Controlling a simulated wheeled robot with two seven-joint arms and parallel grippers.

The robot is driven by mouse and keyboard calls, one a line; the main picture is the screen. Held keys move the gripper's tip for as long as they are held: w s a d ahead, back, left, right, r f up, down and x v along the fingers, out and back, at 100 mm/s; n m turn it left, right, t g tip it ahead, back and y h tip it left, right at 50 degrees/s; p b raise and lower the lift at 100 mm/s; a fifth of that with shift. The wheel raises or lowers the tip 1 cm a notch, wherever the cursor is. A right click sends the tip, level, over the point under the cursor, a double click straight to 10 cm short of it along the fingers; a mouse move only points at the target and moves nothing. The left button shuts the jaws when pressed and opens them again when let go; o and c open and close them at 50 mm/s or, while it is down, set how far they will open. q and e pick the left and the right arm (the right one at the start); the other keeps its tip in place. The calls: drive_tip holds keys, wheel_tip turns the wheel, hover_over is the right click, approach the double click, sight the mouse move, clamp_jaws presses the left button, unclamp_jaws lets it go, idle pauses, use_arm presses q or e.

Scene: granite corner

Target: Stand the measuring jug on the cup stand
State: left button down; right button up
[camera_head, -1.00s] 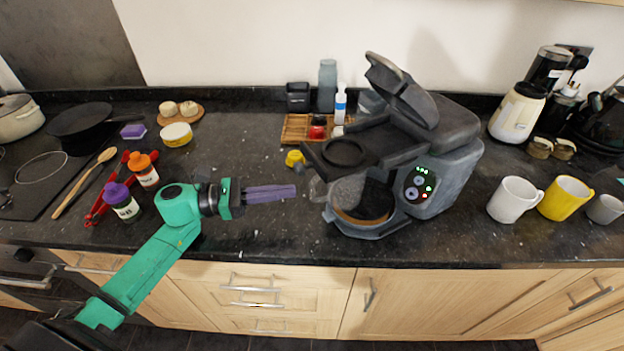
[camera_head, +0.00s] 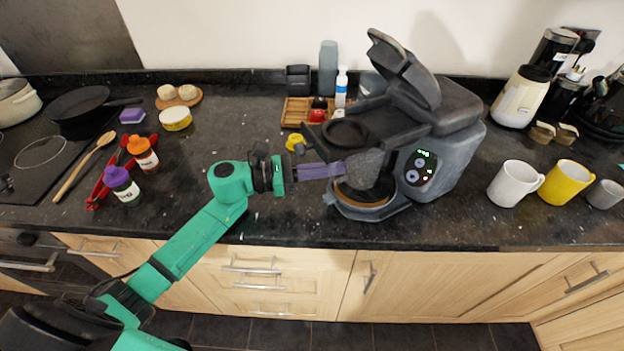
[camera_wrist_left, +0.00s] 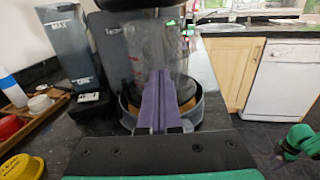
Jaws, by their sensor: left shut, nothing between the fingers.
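The measuring jug (camera_head: 366,168) is clear and grey, with red marks on its side in the left wrist view (camera_wrist_left: 146,62). It looks upright over the cup stand (camera_head: 384,211), the round grey base with a brown top at the coffee machine's front. The stand's rim also shows in the left wrist view (camera_wrist_left: 196,114). I cannot tell if the jug's base sits fully on it. My left gripper (camera_head: 343,169) is shut and empty, its purple fingertips at the jug's left side, seemingly touching. In the left wrist view, part of my right arm with its gripper (camera_wrist_left: 284,153) shows small at the right edge.
The coffee machine (camera_head: 455,150) stands behind and right of the jug, its top part overhanging. A yellow item (camera_head: 296,142) and a wooden tray (camera_head: 292,112) lie behind my left gripper. A white mug (camera_head: 510,184) and yellow mug (camera_head: 564,183) stand right. The front counter is clear.

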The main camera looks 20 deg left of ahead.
use_arm(q)
drive_tip(key=shift+w+d+f, duration=0.2)
drive_tip(key=shift+w+d, duration=0.1)
drive_tip(key=shift+d, duration=0.25)
drive_tip(key=shift+w+d+r, duration=0.1)
drive_tip(key=shift+r, duration=0.15)
use_arm(e)
drive_tip(key=shift+f, duration=0.6)
use_arm(q)
drive_tip(key=shift+s, duration=0.2)
